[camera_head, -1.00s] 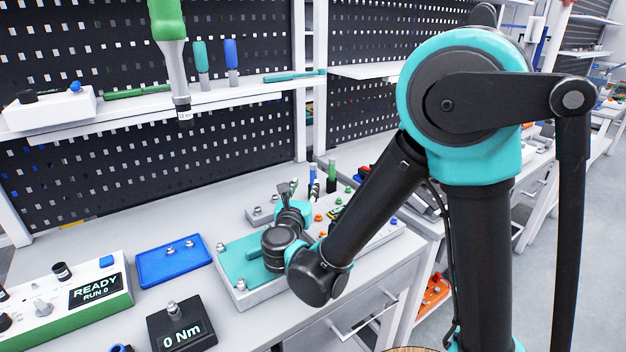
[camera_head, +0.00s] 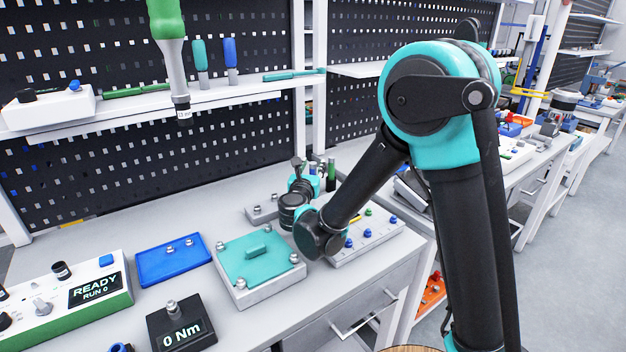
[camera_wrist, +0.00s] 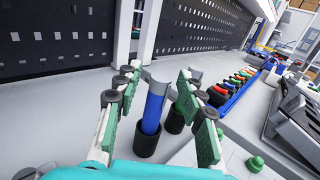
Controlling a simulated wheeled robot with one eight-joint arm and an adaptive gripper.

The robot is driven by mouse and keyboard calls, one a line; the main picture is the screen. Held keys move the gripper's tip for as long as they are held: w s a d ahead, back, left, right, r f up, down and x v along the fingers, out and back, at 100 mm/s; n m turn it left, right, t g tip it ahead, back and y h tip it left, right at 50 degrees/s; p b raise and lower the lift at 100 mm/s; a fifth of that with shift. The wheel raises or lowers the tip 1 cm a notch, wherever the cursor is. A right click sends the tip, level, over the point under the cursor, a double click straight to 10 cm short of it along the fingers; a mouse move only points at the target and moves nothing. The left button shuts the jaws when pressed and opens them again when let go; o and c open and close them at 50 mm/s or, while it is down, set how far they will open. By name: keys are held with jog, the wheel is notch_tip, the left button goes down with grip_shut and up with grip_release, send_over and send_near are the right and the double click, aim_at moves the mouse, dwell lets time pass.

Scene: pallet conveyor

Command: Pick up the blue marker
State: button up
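The blue marker (camera_wrist: 153,110) stands upright in the wrist view, its lower end in a black round holder (camera_wrist: 146,143). My gripper (camera_wrist: 158,78) is open, with one green-padded finger on each side of the marker. Gaps show between the marker and both pads, so it is not clamped.
A second black holder (camera_wrist: 175,120) stands close behind the right finger. A green marker (camera_head: 331,176) stands just right of my gripper in the head view. A row of coloured parts (camera_wrist: 236,84) lies to the right. A teal-topped fixture (camera_head: 252,263) sits in front.

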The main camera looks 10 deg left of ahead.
jog(key=w, duration=0.4)
jog(key=shift+w+a+r, duration=0.1)
jog(key=shift+w, duration=0.2)
jog(key=shift+c, duration=0.2)
grip_shut()
